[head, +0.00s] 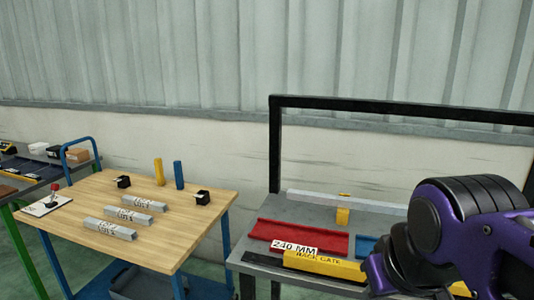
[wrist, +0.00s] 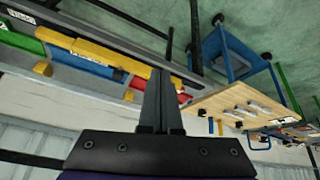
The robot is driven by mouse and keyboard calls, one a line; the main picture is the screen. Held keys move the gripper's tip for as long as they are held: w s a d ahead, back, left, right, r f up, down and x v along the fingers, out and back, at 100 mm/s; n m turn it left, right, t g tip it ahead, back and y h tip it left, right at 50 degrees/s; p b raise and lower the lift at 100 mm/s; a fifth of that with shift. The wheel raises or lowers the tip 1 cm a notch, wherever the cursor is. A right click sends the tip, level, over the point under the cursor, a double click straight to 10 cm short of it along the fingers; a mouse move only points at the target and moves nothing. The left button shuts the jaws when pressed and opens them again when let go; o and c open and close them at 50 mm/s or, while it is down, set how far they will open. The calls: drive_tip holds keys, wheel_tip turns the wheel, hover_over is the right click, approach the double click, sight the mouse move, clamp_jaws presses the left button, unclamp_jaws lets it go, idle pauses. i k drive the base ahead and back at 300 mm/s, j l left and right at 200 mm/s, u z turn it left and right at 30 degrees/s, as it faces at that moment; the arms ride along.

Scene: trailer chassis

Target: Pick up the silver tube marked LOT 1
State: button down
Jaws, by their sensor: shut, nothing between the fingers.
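Three silver tubes lie roughly parallel on a wooden-topped cart (head: 172,217) in the head view: a rear one (head: 143,203), a middle one (head: 128,215) and a front one (head: 110,229). Each bears a white label with dark print, too small to read surely, so I cannot tell which is LOT 1. The cart top also shows in the wrist view (wrist: 205,103), small and far to the right. My gripper (wrist: 162,78) is shut and empty, well away from the tubes. In the head view my purple arm is at the lower right, with the fingertips not clearly visible.
A yellow block (head: 159,172), a blue block (head: 178,174) and two small black blocks stand on the cart. To the right is a grey bench with a black frame (head: 276,150), a red tray (head: 270,232) and a yellow bar. Another cart stands far left.

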sight(130, 216)
drive_tip(key=u, duration=1.3)
drive_tip(key=z, duration=0.3)
drive_tip(key=i+j+z, duration=0.2)
drive_tip(key=z, duration=0.25)
drive_tip(key=i+j+z, duration=0.15)
drive_tip(key=j+z, duration=0.15)
drive_tip(key=z, duration=0.15)
drive_tip(key=i+j+z, duration=0.15)
drive_tip(key=j, duration=0.25)
drive_tip(key=j+z, duration=0.2)
drive_tip(key=j, duration=0.2)
drive_tip(key=i+j, duration=0.1)
drive_tip(key=j, duration=0.3)
drive_tip(key=i+j+z, duration=0.1)
drive_tip(key=j, duration=0.3)
drive_tip(key=j+z, duration=0.3)
